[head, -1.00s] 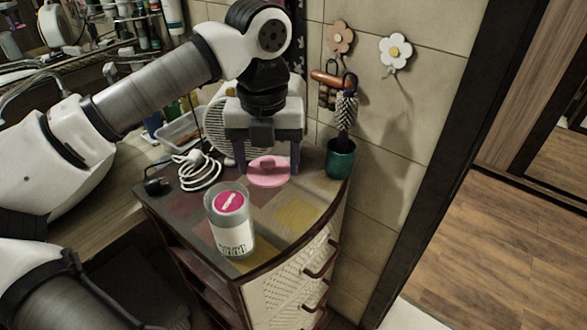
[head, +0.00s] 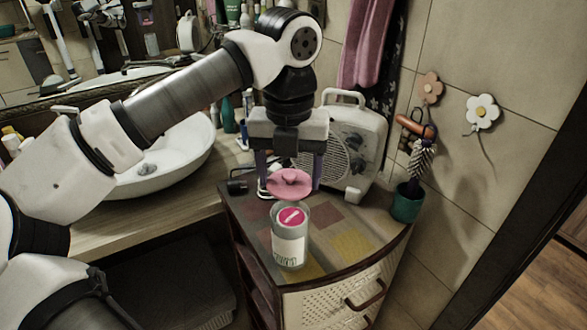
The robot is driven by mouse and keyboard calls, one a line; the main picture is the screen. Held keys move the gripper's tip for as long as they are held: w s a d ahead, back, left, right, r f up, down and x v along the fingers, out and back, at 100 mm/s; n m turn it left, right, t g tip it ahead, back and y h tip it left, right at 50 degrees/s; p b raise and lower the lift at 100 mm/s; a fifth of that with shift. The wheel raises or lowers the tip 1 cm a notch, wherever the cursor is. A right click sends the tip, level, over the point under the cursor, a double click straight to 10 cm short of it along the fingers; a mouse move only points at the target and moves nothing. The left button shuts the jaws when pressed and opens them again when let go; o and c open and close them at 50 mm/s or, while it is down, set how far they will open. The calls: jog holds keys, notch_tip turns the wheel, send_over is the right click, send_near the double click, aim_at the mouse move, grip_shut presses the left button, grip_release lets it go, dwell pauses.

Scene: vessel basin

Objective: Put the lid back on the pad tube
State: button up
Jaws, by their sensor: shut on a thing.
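The pad tube (head: 290,247) stands upright on the patterned top of the corner cabinet. It is a clear cylinder with a white label, and a pink disc with a white mark shows at its top. The pink lid (head: 289,184) is held in my gripper (head: 289,180), which points down with its fingers on either side of the lid. The lid is tilted and appears just behind and above the tube's mouth in the picture. I cannot tell the exact gap between lid and tube. The lid's underside is partly hidden.
A white fan heater (head: 352,145) stands behind my gripper. A green cup (head: 407,203) with a brush is at the cabinet's right edge. A white cable and black plug (head: 237,187) lie left of the gripper. A sink (head: 165,160) is at the left. The cabinet top right of the tube is clear.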

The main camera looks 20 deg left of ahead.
jog(key=shift+f+b, duration=1.75)
jog(key=shift+f, duration=0.9)
jog(key=shift+b, duration=0.35)
jog(key=shift+f+b, duration=0.15)
jog(key=shift+b, duration=0.3)
dwell(0.3)
dwell(0.4)
jog(key=o, duration=1)
jog(key=shift+o, duration=0.9)
jog(key=shift+r+p, duration=2.25)
jog(key=shift+r, duration=1.3)
